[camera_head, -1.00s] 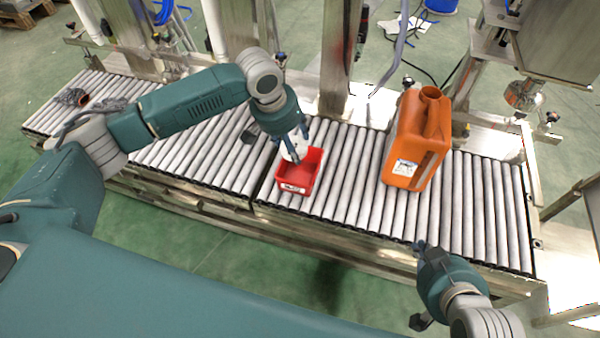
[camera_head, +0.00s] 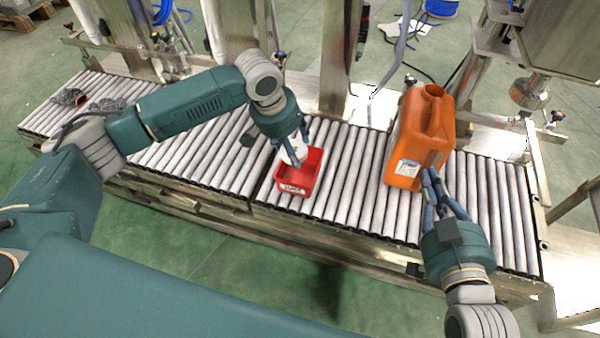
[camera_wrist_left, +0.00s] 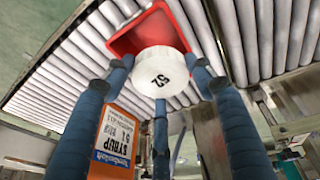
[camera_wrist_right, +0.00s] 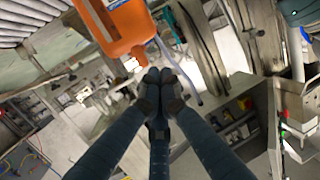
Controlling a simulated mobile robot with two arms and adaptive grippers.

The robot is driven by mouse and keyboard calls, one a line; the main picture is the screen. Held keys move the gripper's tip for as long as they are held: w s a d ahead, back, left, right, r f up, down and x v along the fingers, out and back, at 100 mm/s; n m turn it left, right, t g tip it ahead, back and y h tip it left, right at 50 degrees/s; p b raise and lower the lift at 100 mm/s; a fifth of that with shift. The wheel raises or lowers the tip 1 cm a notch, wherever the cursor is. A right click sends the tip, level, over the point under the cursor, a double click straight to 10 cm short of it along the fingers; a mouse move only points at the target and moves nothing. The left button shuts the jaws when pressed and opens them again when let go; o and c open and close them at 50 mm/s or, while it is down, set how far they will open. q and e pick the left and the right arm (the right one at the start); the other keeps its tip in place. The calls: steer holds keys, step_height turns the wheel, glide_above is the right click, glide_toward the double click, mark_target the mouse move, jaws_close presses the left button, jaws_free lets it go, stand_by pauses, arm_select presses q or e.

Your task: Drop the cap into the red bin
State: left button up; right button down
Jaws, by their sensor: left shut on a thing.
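The white cap (camera_wrist_left: 160,70), marked "52", sits between the fingers of my left gripper (camera_head: 300,150). My left gripper is shut on it and holds it over the red bin (camera_head: 288,189). In the left wrist view the red bin (camera_wrist_left: 126,43) shows behind the cap, its inside partly hidden. My right gripper (camera_head: 433,180) is by the lower right of the orange jug (camera_head: 418,135). Its fingertips meet in the right wrist view (camera_wrist_right: 160,88), with nothing held.
The orange jug stands upright on the roller conveyor (camera_head: 355,190), right of the bin, its neck uncovered. Dark, rough items (camera_head: 70,97) lie at the conveyor's far left. A steel post (camera_head: 336,60) rises behind the bin. Rollers between bin and jug are clear.

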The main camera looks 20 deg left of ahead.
arm_select(q)
steer(key=shift+f, duration=0.2)
arm_select(e)
steer(key=shift+w+a+r+t, duration=0.15)
steer(key=shift+r+t, duration=0.35)
steer(key=shift+r, duration=0.5)
steer(key=shift+w+a+r+t, duration=0.15)
steer(key=shift+r+t, duration=0.35)
steer(key=shift+r, duration=0.5)
arm_select(q)
steer(key=o, duration=1)
steer(key=shift+c, duration=0.2)
steer(key=shift+r, duration=0.1)
steer(key=v, duration=1.2)
steer(key=shift+s, duration=0.1)
arm_select(e)
steer(key=shift+s+f, duration=0.1)
